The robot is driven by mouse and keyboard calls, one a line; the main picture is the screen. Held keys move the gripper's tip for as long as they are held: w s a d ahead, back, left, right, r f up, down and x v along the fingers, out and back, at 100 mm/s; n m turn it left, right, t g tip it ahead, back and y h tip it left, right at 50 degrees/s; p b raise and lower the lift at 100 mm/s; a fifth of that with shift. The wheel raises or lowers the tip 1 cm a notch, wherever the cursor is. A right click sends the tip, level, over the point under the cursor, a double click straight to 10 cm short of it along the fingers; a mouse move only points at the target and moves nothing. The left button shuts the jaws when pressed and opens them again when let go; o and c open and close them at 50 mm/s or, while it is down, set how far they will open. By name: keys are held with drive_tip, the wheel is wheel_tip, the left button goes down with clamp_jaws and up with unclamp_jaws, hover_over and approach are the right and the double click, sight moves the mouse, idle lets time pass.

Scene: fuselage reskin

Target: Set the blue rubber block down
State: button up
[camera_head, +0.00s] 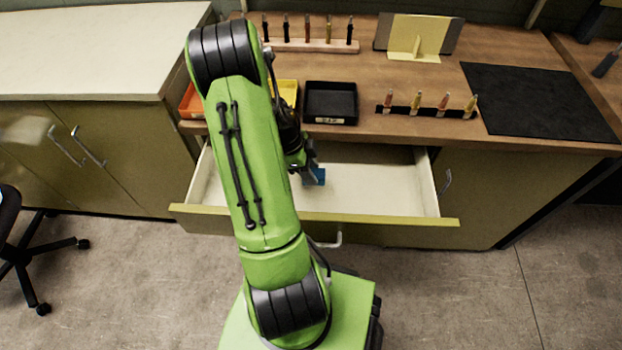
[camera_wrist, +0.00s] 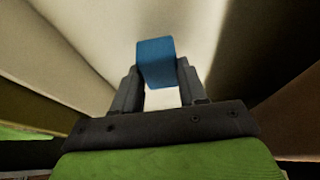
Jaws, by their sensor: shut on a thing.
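The blue rubber block (camera_head: 315,177) shows in the head view over the open drawer (camera_head: 380,190), partly hidden by my arm. In the wrist view the blue block (camera_wrist: 156,62) sits between the two fingers of my gripper (camera_wrist: 157,85). My gripper (camera_head: 306,172) is shut on it. The pale drawer floor shows behind the block in the wrist view. I cannot tell whether the block touches the drawer floor.
The drawer's right part is empty. On the bench above stand a black tray (camera_head: 331,103), an orange tray (camera_head: 192,103), a yellow tray (camera_head: 289,92) and a rack of small tools (camera_head: 425,108). A black mat (camera_head: 540,100) lies at right.

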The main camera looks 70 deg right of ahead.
wheel_tip(320, 180, down, 4)
drive_tip(key=shift+r+b, duration=0.2)
drive_tip(key=shift+b, duration=0.2)
drive_tip(key=o, duration=1)
drive_tip(key=p+v, duration=0.3)
drive_tip(key=v, duration=0.9)
drive_tip(key=w+a+r+n+t+h, duration=0.1)
drive_tip(key=w+a+r+n+t, duration=0.4)
drive_tip(key=w+a+r+n, duration=0.75)
drive_tip(key=s+a+r+n+t, duration=0.1)
drive_tip(key=s+a+r+n, duration=0.1)
drive_tip(key=a+n, duration=0.5)
drive_tip(key=s+a+r+n+t+y, duration=0.1)
drive_tip(key=s+a+r+n+t, duration=0.1)
drive_tip(key=a+n, duration=0.5)
drive_tip(key=s+a+r+n+t+y, duration=0.1)
drive_tip(key=s+a+r+n+t, duration=0.1)
drive_tip(key=a+n, duration=0.5)
drive_tip(key=shift+s+r, duration=0.35)
drive_tip(key=shift+s, duration=0.3)
